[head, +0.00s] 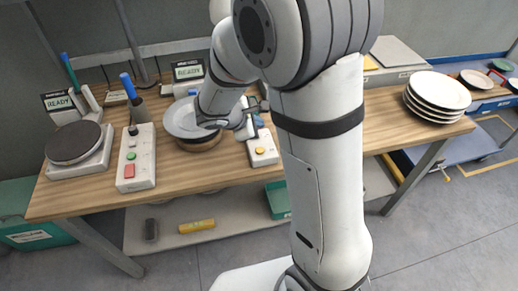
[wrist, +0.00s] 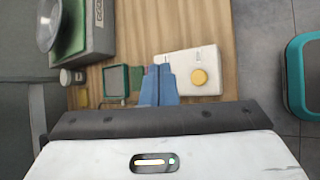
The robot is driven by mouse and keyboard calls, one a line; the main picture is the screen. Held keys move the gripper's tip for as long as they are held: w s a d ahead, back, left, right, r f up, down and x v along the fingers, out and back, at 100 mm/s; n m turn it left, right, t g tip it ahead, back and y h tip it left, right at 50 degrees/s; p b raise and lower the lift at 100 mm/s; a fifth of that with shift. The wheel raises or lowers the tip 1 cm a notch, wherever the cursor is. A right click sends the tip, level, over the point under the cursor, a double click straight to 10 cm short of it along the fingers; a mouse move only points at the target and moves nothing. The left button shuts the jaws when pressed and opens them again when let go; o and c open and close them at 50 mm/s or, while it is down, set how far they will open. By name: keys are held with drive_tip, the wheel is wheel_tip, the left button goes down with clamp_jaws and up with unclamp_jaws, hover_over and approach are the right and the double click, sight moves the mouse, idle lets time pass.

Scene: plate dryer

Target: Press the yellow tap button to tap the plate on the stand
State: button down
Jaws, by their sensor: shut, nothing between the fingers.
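The yellow tap button (head: 259,150) sits on a small white box (head: 264,158) near the table's front edge. In the wrist view the button (wrist: 199,77) is uncovered, on the right part of its white box (wrist: 209,57). A pale grey plate (head: 181,121) rests on a round wooden stand (head: 200,146) left of the box. My arm covers part of the plate in the head view. My gripper (wrist: 158,80) is shut and empty, its blue fingertips left of the button and overlapping the box's left edge in the wrist view. Whether they touch the box cannot be told.
A hot plate (head: 74,143) and a white control box (head: 136,168) with red and green buttons stand at left. Stacked plates (head: 437,94) are at right. In the wrist view, a small green-framed square (wrist: 116,82) lies left of my fingertips. A teal bin (wrist: 291,78) is off the table.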

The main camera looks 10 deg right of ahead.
drive_tip(key=b, duration=0.6)
hover_over(257, 152)
wheel_tip(257, 152, down, 8)
drive_tip(key=shift+f+b, duration=0.35)
drive_tip(key=shift+f, duration=0.1)
idle(1.4)
drive_tip(key=shift+f+b, duration=0.35)
drive_tip(key=shift+b, duration=0.25)
drive_tip(key=shift+f+b, duration=0.45)
drive_tip(key=shift+b, duration=0.05)
idle(0.5)
idle(0.4)
drive_tip(key=shift+r+p, duration=0.55)
drive_tip(key=shift+r, duration=0.35)
drive_tip(key=shift+r, duration=0.1)
